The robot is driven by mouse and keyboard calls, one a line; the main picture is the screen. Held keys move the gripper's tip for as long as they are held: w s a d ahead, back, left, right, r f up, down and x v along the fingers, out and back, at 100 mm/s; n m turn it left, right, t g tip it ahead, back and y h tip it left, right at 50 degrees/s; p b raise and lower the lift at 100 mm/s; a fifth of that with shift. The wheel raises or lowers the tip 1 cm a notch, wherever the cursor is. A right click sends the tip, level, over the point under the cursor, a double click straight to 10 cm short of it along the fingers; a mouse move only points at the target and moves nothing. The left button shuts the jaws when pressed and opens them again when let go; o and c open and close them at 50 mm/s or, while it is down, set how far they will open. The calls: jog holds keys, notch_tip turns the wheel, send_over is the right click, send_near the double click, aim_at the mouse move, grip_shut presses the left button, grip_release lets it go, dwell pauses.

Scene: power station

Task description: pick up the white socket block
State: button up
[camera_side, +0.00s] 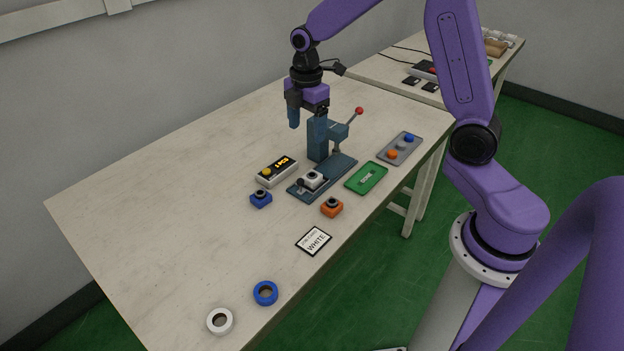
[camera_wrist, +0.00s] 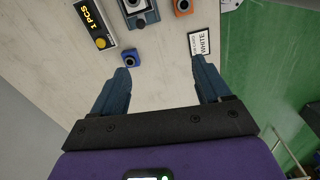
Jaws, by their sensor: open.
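The white socket block (camera_side: 312,180), with a dark round top, sits on the blue base plate of the press (camera_side: 325,174), at the plate's near left part. In the wrist view the white socket block (camera_wrist: 136,5) shows at the top edge, partly cut off. My gripper (camera_side: 296,120) is raised above the table, behind and up-left of the block, beside the press column in the side picture. In the wrist view my gripper (camera_wrist: 160,67) has its two blue fingers wide apart with nothing between them.
Around the press stand a display box (camera_side: 277,171), a blue block (camera_side: 261,198), an orange block (camera_side: 332,207), a green card (camera_side: 366,178) and a grey tray (camera_side: 411,142). A card reading WHITE (camera_side: 314,241) lies nearer. The red-knobbed lever (camera_side: 359,111) sticks up. The table's left is clear.

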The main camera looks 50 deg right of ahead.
jog(key=n, duration=0.1)
send_over(312, 175)
notch_tip(312, 175, down, 3)
notch_tip(312, 175, down, 17)
jog(key=shift+f, duration=0.1)
dwell(0.4)
jog(key=c, duration=1.2)
